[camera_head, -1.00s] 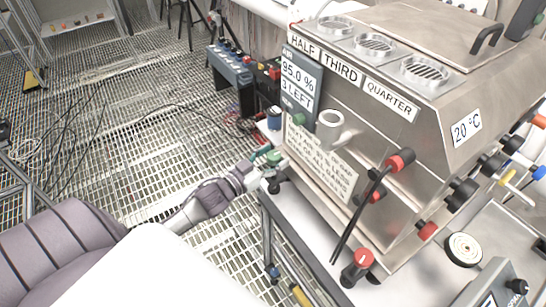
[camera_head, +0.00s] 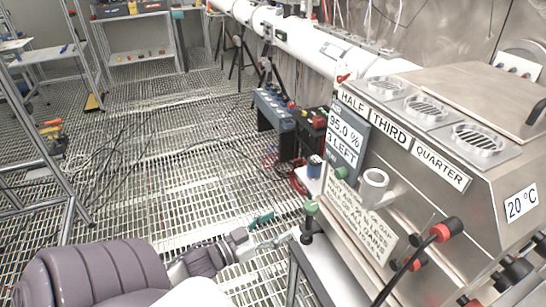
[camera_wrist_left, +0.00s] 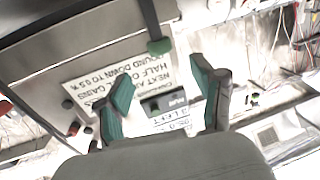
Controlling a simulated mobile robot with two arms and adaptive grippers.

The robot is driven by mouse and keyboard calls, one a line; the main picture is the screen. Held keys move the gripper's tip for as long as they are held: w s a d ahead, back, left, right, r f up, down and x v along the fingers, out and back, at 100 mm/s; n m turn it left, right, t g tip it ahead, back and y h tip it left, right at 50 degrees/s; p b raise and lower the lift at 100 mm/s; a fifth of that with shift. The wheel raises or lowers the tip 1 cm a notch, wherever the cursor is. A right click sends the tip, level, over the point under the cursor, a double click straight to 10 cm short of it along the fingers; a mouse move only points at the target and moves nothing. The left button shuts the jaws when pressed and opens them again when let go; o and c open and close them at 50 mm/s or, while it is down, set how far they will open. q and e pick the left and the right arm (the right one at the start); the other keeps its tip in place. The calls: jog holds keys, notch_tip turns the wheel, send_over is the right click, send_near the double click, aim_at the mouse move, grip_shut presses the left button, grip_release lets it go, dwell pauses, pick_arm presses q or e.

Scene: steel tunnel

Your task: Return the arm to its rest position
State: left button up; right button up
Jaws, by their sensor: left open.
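My left arm comes in from the lower left of the head view. My left gripper (camera_head: 268,228) has teal finger pads and is open with nothing between its fingers. It hangs in the air over the grating, just left of a dark handle with a green knob (camera_head: 310,208) at the machine's near left corner, and looks apart from it. The left wrist view shows the two spread fingers of the gripper (camera_wrist_left: 162,90) with the machine's lettered panel beyond them. The green knob also shows there (camera_wrist_left: 160,46), above the gap. My right gripper is not in view.
The steel machine (camera_head: 440,120) on its stand (camera_head: 325,275) fills the right side, with red-tipped levers in front. A blue cup (camera_head: 315,166) and dark battery-like boxes (camera_head: 275,108) are behind the gripper. Open grating floor (camera_head: 150,190) lies left, with cables on it.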

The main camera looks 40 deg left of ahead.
pick_arm(q)
jog(key=shift+s, duration=0.35)
dwell(0.3)
jog(key=s+a+f+n+g+y, duration=0.15)
jog(key=s+f+g, duration=0.3)
jog(key=f, duration=1.15)
jog(key=s+f+n+g+y, duration=0.1)
jog(key=s+f+g+y, duration=0.3)
jog(key=f, duration=1.1)
jog(key=s+d+f+g, duration=0.2)
jog(key=s+d+f, duration=0.2)
jog(key=s+f, duration=0.2)
jog(key=s+d+f+m+g+h, duration=0.1)
jog(key=s+d+f+g, duration=0.2)
jog(key=s+f, duration=0.3)
jog(key=s+d+f+m+g, duration=0.1)
jog(key=s+d+f+g, duration=0.2)
jog(key=s+d+f, duration=0.3)
jog(key=s, duration=0.5)
jog(key=shift+s, duration=0.4)
jog(key=shift+f+h, duration=0.1)
jog(key=shift+h, duration=0.15)
